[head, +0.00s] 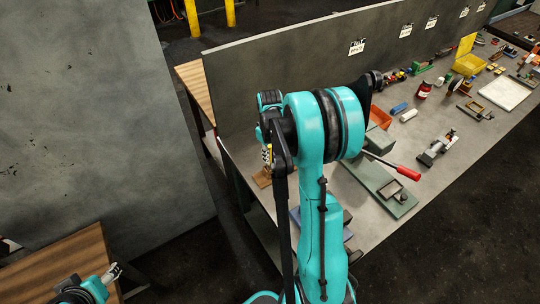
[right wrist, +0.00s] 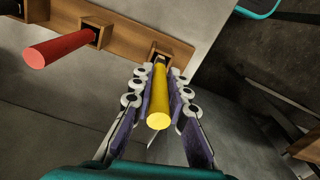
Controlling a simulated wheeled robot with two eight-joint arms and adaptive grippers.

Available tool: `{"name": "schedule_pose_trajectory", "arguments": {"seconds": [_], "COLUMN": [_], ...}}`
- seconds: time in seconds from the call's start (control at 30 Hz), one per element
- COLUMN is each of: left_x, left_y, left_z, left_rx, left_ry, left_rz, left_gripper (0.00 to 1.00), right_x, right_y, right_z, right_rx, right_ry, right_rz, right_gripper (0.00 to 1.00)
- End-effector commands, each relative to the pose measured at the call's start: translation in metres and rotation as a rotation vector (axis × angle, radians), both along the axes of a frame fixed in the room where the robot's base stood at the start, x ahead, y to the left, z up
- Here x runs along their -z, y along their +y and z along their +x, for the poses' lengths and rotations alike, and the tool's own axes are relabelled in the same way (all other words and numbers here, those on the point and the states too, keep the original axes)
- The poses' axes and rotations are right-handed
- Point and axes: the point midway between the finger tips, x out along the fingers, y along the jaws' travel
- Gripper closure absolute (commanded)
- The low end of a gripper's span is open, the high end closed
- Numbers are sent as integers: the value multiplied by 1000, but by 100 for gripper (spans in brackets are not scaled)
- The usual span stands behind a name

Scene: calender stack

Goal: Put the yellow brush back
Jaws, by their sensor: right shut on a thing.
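The yellow brush (right wrist: 158,112) shows in the right wrist view as a yellow round handle pointing toward the camera. My right gripper (right wrist: 160,98) is shut on it, with finger pads on both sides. The far end of the brush is at a square opening of a wooden rack (right wrist: 129,39); I cannot tell how deep it sits. In the head view the rack (head: 262,179) shows small beside the wall panel, and my right arm hides most of the gripper and brush. My left gripper (head: 112,273) is at the lower left, and its jaw opening is unclear.
A red handle (right wrist: 62,46) stands in another opening of the rack. On the grey workbench (head: 425,133) are a green-grey plate tool (head: 378,187), a red-handled tool (head: 402,171), an orange bin (head: 379,117) and a yellow bin (head: 468,65). A grey wall panel (head: 285,62) borders the bench.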

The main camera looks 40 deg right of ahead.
Motion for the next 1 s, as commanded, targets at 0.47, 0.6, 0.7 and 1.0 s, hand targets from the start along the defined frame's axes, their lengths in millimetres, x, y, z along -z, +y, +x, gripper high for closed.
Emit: {"name": "schedule_pose_trajectory", "arguments": {"seconds": [0.47,0.6,0.7,1.0], "left_x": [9,10,10,10], "left_y": [0,0,0,0], "left_z": [0,0,0,0], "left_rx": [0,0,0,0], "left_ry": [0,0,0,0], "left_rz": [0,0,0,0], "left_gripper": [42,42,42,42], "right_x": [11,12,12,12], "right_y": [0,0,0,0], "right_z": [0,0,0,0], "right_rx": [0,0,0,0], "right_ry": [0,0,0,0], "right_rz": [0,0,0,0], "right_gripper": [100,100,100,100]}}
